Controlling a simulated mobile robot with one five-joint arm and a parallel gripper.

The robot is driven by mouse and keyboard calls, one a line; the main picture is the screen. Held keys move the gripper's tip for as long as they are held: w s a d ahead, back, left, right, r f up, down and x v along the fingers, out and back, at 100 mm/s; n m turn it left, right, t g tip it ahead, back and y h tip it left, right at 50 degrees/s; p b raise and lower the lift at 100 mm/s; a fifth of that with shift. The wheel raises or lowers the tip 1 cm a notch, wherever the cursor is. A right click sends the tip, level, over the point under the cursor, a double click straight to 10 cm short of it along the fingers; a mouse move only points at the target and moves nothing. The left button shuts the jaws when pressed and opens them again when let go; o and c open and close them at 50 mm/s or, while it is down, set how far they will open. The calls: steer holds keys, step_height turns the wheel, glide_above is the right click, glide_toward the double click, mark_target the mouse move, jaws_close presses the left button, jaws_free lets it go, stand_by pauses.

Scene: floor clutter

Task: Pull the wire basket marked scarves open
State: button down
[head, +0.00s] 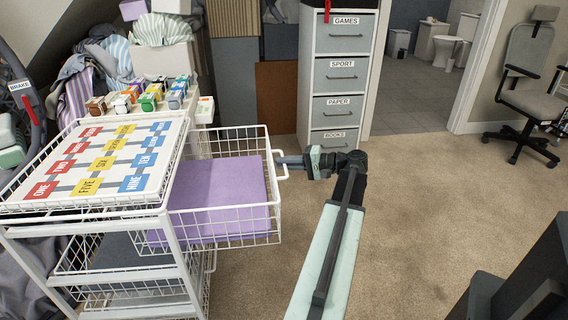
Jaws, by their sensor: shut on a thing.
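A white wire basket (276,210) is slid out to the right from a white wire drawer unit (165,235). It is the top basket of the unit and holds a flat purple thing (215,195). I see no scarves label on it from here; its front faces away from the camera. My gripper (284,162) is at the basket's front and shut on its handle (282,172). My arm comes in from the bottom of the view. The fingertips are small, and the handle is partly hidden by them.
Lower wire baskets (125,290) sit below. A board with number words (105,160) lies on the unit's top. Small boxes (150,95) and heaped cloth stand behind. A drawer cabinet (340,75) stands at the back, an office chair (525,90) at right.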

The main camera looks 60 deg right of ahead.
steer(key=c, duration=1.5)
jaws_free()
steer(key=shift+w+a, duration=0.15)
steer(key=p+v, duration=0.1)
steer(key=v, duration=0.6)
steer(key=shift+s, duration=0.4)
steer(key=shift+r, duration=0.1)
